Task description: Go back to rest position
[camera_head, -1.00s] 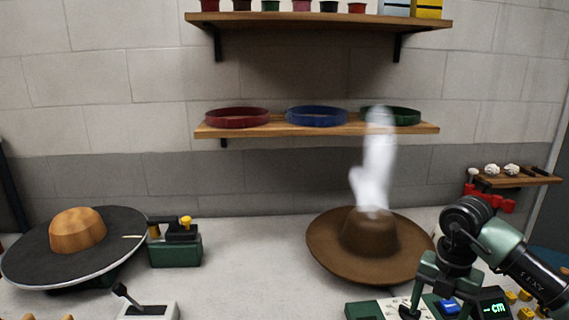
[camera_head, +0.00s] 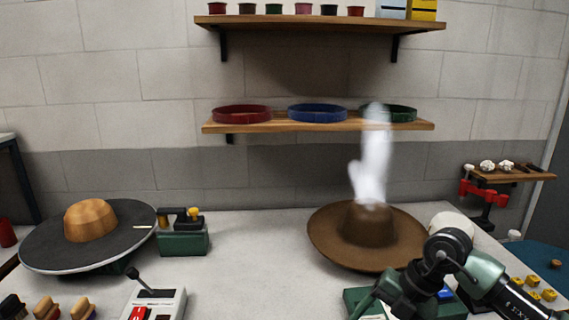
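My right arm comes in at the lower right. Its gripper (camera_head: 385,300) is low over the green and white device in front of the brown hat, seen from the side at the bottom edge. Its fingers are not clear enough to tell open from shut. My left gripper is not in view. The brown hat (camera_head: 330,238) lies on the table, apart from my gripper, with white steam (camera_head: 373,155) rising from its crown.
A dark brim plate with a wooden crown block (camera_head: 90,220) stands at left, beside a green device (camera_head: 183,240). A lever box (camera_head: 160,300) and several brushes (camera_head: 48,308) are in front. The table's middle (camera_head: 255,260) is clear. Shelves hold bands (camera_head: 317,113) and spools (camera_head: 303,9).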

